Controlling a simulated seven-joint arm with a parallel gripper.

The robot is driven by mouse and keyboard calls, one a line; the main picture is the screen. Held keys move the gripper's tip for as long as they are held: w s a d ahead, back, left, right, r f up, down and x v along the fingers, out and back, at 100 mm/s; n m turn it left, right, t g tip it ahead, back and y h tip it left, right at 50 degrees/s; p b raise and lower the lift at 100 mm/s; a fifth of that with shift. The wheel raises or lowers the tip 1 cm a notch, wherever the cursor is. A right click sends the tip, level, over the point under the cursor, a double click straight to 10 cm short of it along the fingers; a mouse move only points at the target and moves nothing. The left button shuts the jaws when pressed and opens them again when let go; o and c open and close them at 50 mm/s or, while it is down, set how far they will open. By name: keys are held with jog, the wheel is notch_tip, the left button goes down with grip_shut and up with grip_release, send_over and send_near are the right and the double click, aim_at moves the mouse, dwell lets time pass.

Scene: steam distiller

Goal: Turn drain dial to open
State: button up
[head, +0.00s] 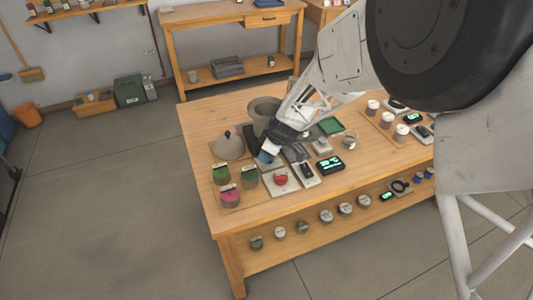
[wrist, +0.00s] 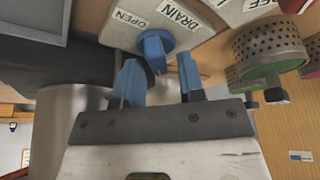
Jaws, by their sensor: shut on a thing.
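The drain dial (wrist: 155,47) is a blue knob on a pale plate (wrist: 192,32) marked DRAIN and OPEN in the wrist view. The OPEN label lies to the left of the knob. My gripper (wrist: 158,68) has two blue fingers, one on each side of the knob, and is shut on it. The exact contact at the fingertips is hard to make out. In the head view my gripper (head: 268,151) reaches down to the plate among the table's devices, and its fingers mostly hide the dial.
A grey domed lid (head: 228,146) and a grey pot (head: 263,111) stand close to my gripper. Green and pink perforated containers (head: 230,197) are at the table's front left. A red knob (head: 281,179) and a lit display (head: 330,165) sit to the right.

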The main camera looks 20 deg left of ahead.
jog(key=m+t, duration=0.1)
jog(key=m, duration=0.1)
jog(key=m+t, duration=0.1)
jog(key=m, duration=0.4)
jog(key=shift+w+d+t+h, duration=0.1)
jog(key=shift+w+t+h, duration=0.2)
jog(key=shift+t, duration=0.1)
jog(key=shift+d+m+t+h, duration=0.1)
jog(key=shift+m+t+h, duration=0.35)
jog(key=shift+m, duration=1.45)
jog(key=shift+w+m+t+h, duration=0.1)
jog(key=shift+m+t+h, duration=0.25)
jog(key=shift+m, duration=0.75)
jog(key=shift+d+m+h, duration=0.1)
jog(key=shift+m+h, duration=0.2)
jog(key=shift+m, duration=0.3)
jog(key=o, duration=0.5)
jog(key=shift+o, duration=0.2)
jog(key=shift+r, duration=0.1)
jog(key=v, duration=0.7)
jog(key=shift+r, duration=0.2)
